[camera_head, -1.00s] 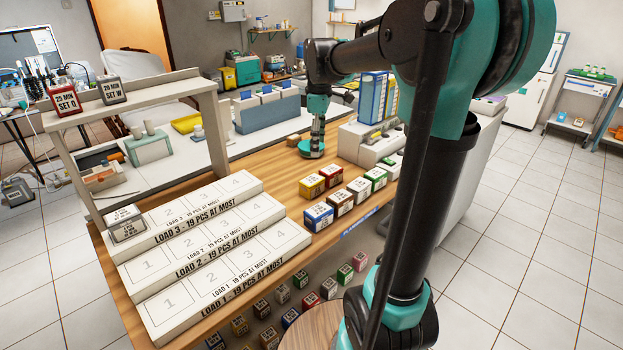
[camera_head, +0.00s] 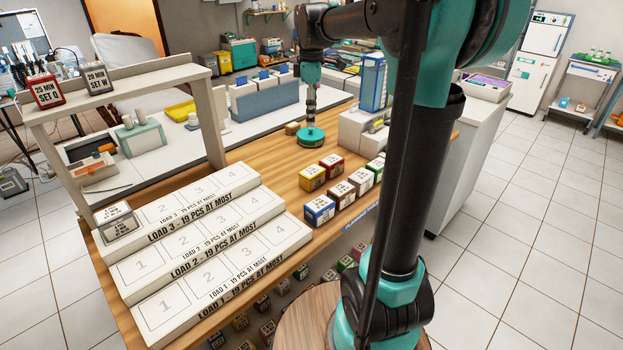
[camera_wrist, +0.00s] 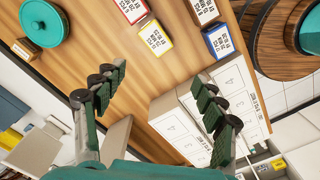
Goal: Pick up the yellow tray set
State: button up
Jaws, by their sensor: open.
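The yellow tray set (camera_head: 312,178) is a small yellow box with a white printed label on top. It sits on the wooden table beside a red box (camera_head: 331,164) and behind a blue box (camera_head: 319,210). In the wrist view, the yellow tray set (camera_wrist: 155,38) lies above and between my fingertips, apart from them. My gripper (camera_wrist: 158,84) is open and empty. In the head view my wrist hangs over the far part of the table, near a teal disc (camera_head: 311,137); the fingers are too small to tell there.
Stepped white load racks (camera_head: 225,262) stand to the left of the boxes, with a shelf (camera_head: 130,92) behind them. A brown-sided box (camera_head: 342,194) and further boxes continue to the right. A white and blue unit (camera_head: 373,85) stands at the back right.

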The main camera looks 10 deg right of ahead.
aim_at(310, 172)
jog(key=s+a+f+m+t+h, duration=0.1)
jog(key=a+f+m+h, duration=0.2)
jog(key=m, duration=1)
jog(key=s+a+f+m+t+h, duration=0.15)
jog(key=f+m, duration=0.35)
jog(key=m, duration=0.8)
jog(key=shift+y, duration=0.45)
jog(key=x, duration=1.1)
jog(key=shift+w+a+f, duration=0.1)
jog(key=shift+w+a, duration=0.2)
jog(key=shift+s+d+x, duration=0.1)
jog(key=shift+s+x, duration=0.05)
jog(key=shift+x, duration=1.25)
jog(key=shift+s+d+x, duration=0.1)
jog(key=shift+s+x, duration=0.05)
jog(key=shift+x, duration=1.25)
jog(key=c, duration=1.4)
